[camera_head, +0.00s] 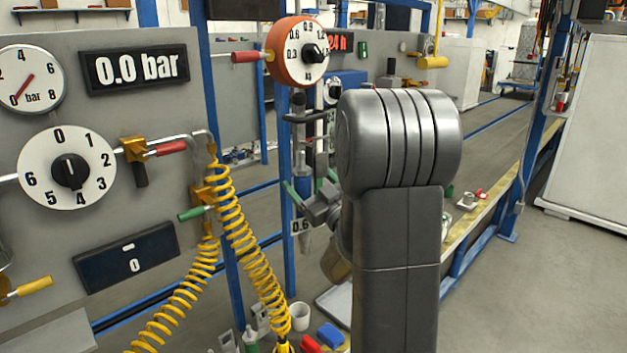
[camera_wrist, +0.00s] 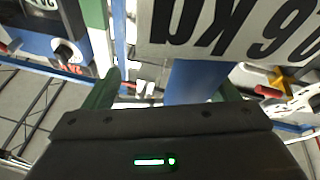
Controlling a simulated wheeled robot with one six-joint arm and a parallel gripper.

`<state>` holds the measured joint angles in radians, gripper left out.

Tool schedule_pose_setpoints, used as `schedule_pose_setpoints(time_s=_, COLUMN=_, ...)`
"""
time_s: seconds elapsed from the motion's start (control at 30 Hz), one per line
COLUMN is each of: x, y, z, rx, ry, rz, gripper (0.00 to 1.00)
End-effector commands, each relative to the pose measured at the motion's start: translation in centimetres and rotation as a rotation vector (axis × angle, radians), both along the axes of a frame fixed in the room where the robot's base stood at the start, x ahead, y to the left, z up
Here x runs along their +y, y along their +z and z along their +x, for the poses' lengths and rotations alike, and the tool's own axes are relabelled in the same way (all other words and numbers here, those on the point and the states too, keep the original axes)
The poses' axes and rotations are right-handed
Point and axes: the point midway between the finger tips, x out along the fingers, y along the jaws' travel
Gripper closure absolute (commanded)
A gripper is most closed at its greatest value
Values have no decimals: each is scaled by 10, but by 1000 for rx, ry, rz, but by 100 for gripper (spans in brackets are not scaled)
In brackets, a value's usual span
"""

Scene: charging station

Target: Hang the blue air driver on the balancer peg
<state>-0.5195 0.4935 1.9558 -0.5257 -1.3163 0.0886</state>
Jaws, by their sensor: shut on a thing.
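The blue air driver (camera_head: 303,187) hangs upright, nose down, left of my arm in the head view. My gripper (camera_head: 310,187) is shut on its body, with green fingers beside it. In the wrist view the driver's blue body (camera_wrist: 197,82) is partly covered by the large upside-down tag (camera_wrist: 230,35). The orange balancer (camera_head: 297,52) with a white dial is above the driver. A dark hanger (camera_head: 297,117) shows below the balancer; I cannot tell its peg clearly, nor whether the driver touches it.
A grey panel with gauges and a pressure readout (camera_head: 135,67) stands at the left. Yellow coiled hoses (camera_head: 245,250) hang in front of it. A blue post (camera_head: 286,200) rises behind the driver. A white cup (camera_head: 299,316) and small coloured parts lie below.

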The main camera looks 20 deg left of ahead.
Motion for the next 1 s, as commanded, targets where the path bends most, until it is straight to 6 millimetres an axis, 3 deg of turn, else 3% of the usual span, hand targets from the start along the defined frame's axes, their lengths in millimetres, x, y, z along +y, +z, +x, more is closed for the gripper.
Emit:
schedule_pose_setpoints(time_s=0.5, x=28, y=0, z=11, rx=-1, ry=0, rz=2, gripper=90)
schedule_pose_setpoints(time_s=1.0, x=38, y=-13, z=15, rx=-2, ry=1, rz=3, gripper=90)
